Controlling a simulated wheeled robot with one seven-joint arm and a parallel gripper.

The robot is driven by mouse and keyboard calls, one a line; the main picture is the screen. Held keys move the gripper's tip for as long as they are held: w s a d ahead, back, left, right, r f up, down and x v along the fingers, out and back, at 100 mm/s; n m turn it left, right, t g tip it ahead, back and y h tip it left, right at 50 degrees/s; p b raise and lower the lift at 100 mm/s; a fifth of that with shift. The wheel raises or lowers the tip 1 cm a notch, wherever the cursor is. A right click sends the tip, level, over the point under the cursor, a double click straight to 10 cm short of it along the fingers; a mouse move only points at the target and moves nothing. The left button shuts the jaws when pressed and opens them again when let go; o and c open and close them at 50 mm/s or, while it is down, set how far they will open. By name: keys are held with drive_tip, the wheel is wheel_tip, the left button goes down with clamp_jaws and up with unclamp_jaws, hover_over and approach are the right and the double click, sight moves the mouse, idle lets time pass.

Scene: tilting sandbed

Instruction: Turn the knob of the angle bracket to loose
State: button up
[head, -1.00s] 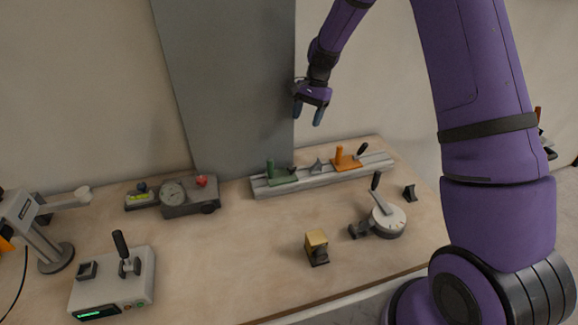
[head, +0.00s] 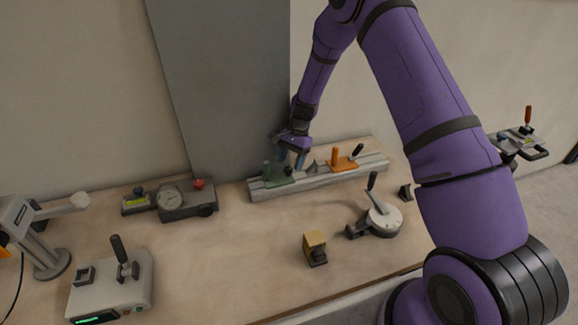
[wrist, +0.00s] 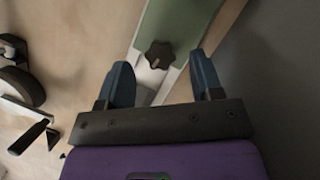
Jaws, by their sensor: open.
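In the wrist view the knob lies between the two blue fingertips; contact cannot be judged.
An orange piece (head: 341,160) with a black handle and a small grey piece (head: 312,166) sit farther right on the rail. A round dial with a lever (head: 383,219) and a yellow block (head: 315,246) stand in front. The grey panel (head: 225,90) rises behind the rail's left end.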

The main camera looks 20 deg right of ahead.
drive_tip(key=shift+x, duration=1.05)
drive_tip(key=c, duration=0.9)
